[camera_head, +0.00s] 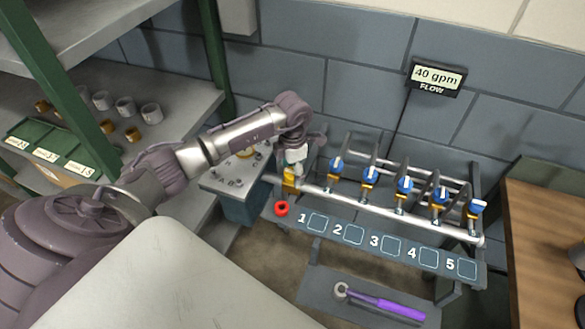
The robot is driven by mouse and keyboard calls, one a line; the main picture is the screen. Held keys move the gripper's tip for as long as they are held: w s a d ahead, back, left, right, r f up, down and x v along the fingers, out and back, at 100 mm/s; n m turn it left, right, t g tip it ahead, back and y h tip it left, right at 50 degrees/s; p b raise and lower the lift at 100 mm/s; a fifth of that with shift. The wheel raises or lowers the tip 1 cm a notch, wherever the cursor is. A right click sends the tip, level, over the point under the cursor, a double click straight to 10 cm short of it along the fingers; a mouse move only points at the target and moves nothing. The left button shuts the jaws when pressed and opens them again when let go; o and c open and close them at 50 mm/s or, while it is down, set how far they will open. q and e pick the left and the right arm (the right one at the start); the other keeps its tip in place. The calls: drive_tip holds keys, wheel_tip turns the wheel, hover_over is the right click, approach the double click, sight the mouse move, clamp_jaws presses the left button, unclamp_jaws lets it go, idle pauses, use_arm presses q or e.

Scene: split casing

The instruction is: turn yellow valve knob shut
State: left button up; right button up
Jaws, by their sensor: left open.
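A pipe manifold (420,223) runs along the wall bench with a yellow valve part (290,178) at its left end. I cannot tell whether this part is the yellow knob itself. A whitish piece (296,157) sits just above it. My left gripper (299,147) is open, pointing down over this left end; its fingers partly hide the valve, and I cannot tell whether they touch it. Several blue-and-white knobs (405,185) on yellow bodies line the manifold to the right. My right gripper is out of view.
A red round knob (282,209) sits below the manifold's left end, beside a numbered panel (345,236). A purple-handled wrench (385,303) lies on a lower shelf. A "40 gpm" flow display (436,77) is on the wall. A shelf stands left, a wooden table (535,240) right.

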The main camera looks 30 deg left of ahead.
use_arm(q)
drive_tip(key=c, duration=1.2)
drive_tip(key=shift+o, duration=0.2)
drive_tip(key=shift+f+m+b, duration=0.1)
drive_tip(key=shift+m+b, duration=0.2)
drive_tip(key=shift+b, duration=0.35)
drive_tip(key=m+b, duration=0.9)
drive_tip(key=b, duration=0.1)
drive_tip(key=shift+f, duration=0.15)
drive_tip(key=m+b, duration=0.4)
drive_tip(key=shift+m, duration=0.4)
drive_tip(key=shift+r+m+b, duration=0.2)
drive_tip(key=shift+m+b, duration=0.8)
drive_tip(key=shift+m, duration=0.6)
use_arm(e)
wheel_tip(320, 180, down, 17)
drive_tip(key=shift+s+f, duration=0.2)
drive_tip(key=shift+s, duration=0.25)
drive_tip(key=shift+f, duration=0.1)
use_arm(q)
drive_tip(key=shift+m, duration=0.3)
